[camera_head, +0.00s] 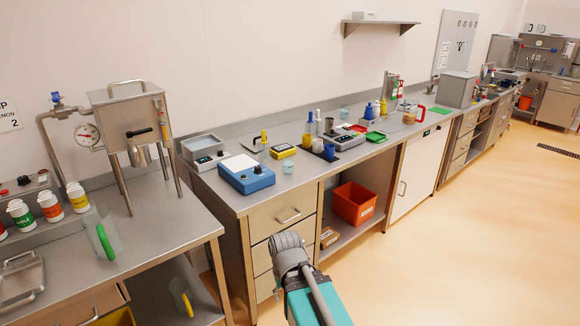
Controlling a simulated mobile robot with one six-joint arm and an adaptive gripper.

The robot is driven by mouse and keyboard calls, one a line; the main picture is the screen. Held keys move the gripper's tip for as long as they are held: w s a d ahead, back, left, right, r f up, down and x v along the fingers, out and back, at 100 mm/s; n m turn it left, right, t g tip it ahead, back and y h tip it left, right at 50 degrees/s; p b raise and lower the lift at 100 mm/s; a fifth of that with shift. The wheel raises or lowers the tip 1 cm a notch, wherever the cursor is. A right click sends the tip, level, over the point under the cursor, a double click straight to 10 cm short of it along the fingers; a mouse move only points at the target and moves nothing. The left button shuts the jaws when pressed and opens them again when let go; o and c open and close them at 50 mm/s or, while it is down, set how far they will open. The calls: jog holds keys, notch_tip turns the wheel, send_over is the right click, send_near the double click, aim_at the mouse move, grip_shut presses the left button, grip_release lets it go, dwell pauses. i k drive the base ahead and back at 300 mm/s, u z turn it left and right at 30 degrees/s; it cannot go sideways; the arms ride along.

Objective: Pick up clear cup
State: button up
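A small see-through cup (288,167) with a pale blue tint stands on the middle steel bench, near its front edge and right of the blue instrument. A second small pale see-through cup (344,114) stands farther back near the wall. A clear jug with a green handle (104,240) stands at the right of the left bench. A clear jug with a red handle (412,114) stands farther along the middle bench. I cannot tell which of these is the clear cup. Part of my arm shows at the bottom centre, in front of the drawers; my gripper's fingers do not show.
A steel hopper on legs (127,115) and several white-capped bottles stand on the left bench. A blue instrument (246,174), a yellow box (283,151) and a dark blue cup (329,152) are near the pale cup. The floor (470,220) at right is clear.

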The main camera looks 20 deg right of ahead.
aim_at(288, 166)
jog(key=i, duration=1.35)
jog(key=u, duration=0.05)
